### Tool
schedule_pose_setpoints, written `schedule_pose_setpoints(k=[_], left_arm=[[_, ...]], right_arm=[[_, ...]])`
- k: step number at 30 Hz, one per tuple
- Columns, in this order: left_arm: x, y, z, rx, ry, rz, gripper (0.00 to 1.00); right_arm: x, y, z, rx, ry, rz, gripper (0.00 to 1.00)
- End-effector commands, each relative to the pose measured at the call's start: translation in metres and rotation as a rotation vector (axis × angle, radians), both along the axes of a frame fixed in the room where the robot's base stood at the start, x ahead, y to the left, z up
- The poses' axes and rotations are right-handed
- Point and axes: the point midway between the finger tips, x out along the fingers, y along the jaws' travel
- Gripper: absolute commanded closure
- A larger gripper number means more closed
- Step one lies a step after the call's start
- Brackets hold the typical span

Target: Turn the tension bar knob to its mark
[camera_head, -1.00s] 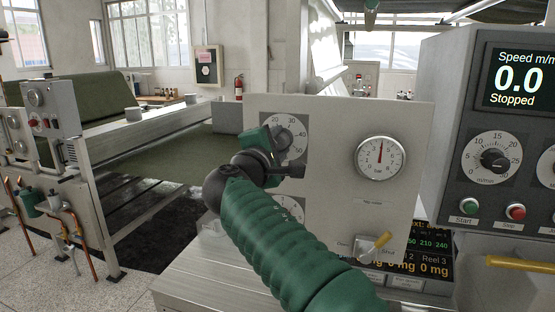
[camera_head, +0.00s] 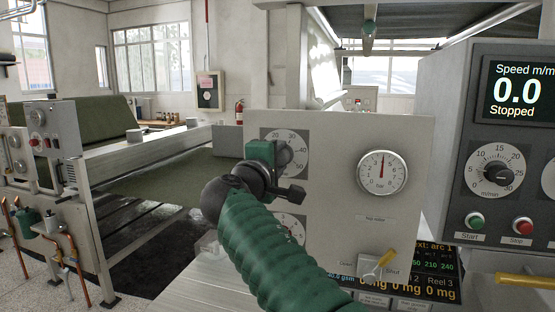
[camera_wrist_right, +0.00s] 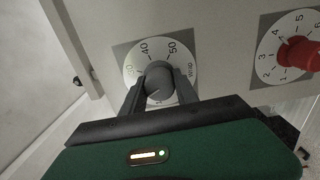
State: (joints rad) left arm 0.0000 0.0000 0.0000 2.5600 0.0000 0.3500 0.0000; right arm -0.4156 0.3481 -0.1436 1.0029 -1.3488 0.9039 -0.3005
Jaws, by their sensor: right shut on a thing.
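The gripper hides part of the dial in the head view, and the mark cannot be made out. I do not see my left gripper.
A lower dial (camera_head: 290,228) is partly behind my arm; its red knob shows in the right wrist view (camera_wrist_right: 300,54). A pressure gauge (camera_head: 382,172) and yellow-handled valve (camera_head: 379,264) are on the panel. The speed console (camera_head: 495,150) reads 0.0, Stopped.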

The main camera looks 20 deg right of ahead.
Motion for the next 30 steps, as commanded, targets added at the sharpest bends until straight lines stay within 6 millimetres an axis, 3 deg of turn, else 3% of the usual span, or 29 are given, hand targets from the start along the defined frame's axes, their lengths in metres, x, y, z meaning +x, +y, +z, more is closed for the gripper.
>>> schedule_pose_setpoints(k=[1,2,7,15,19,30], left_arm=[[0.0,0.0,-0.001,0.0,0.0,0.0,0.64],[0.0,0.0,-0.001,0.0,0.0,0.0,0.64],[0.0,0.0,-0.001,0.0,0.0,0.0,0.64],[0.0,0.0,-0.001,0.0,0.0,0.0,0.64],[0.0,0.0,-0.007,0.0,0.0,0.0,0.64],[0.0,0.0,-0.041,0.0,0.0,0.0,0.64]], right_arm=[[0.002,0.002,-0.01,0.005,0.017,-0.001,1.0],[0.002,0.002,-0.01,0.005,0.017,-0.001,0.63],[0.002,0.001,-0.008,0.005,0.012,0.0,0.43],[0.002,0.001,-0.005,0.003,0.008,0.0,0.43],[-0.008,0.007,-0.006,0.003,0.006,0.001,0.43],[-0.091,0.065,-0.009,0.004,0.008,0.006,0.43]])
